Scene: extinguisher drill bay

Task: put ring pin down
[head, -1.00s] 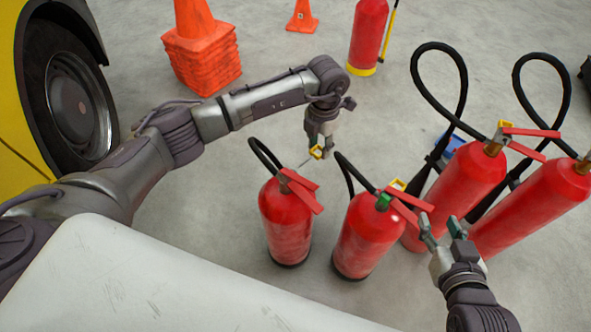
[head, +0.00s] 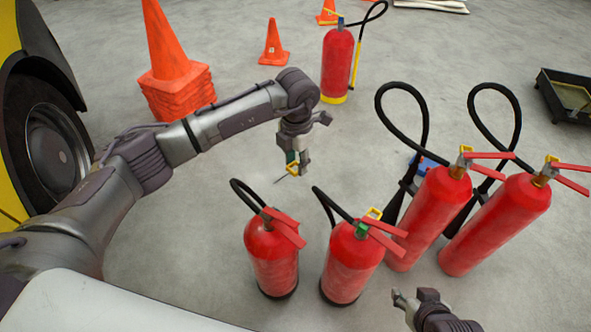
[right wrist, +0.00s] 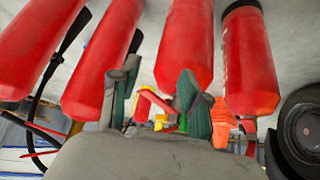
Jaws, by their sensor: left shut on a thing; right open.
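The ring pin (head: 291,170), a yellow ring with a thin metal pin, is held in my left gripper (head: 296,168). The pin points down and left, and the gripper hangs just behind the front-left red extinguisher (head: 271,258). No yellow ring shows on that extinguisher's handle. My right gripper (head: 402,298) is low in the head view, to the right of the second small extinguisher (head: 350,266), which has a yellow ring and green tag. In the right wrist view the right gripper (right wrist: 158,92) is open, its fingers apart, with nothing visibly gripped.
Two taller extinguishers (head: 432,215) (head: 500,222) with looped black hoses stand at the right. Another extinguisher (head: 337,62) stands behind, near orange cones (head: 272,45). A blue object (head: 430,159) is partly hidden. A black tray (head: 566,98) lies far right. The floor around my left gripper is clear.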

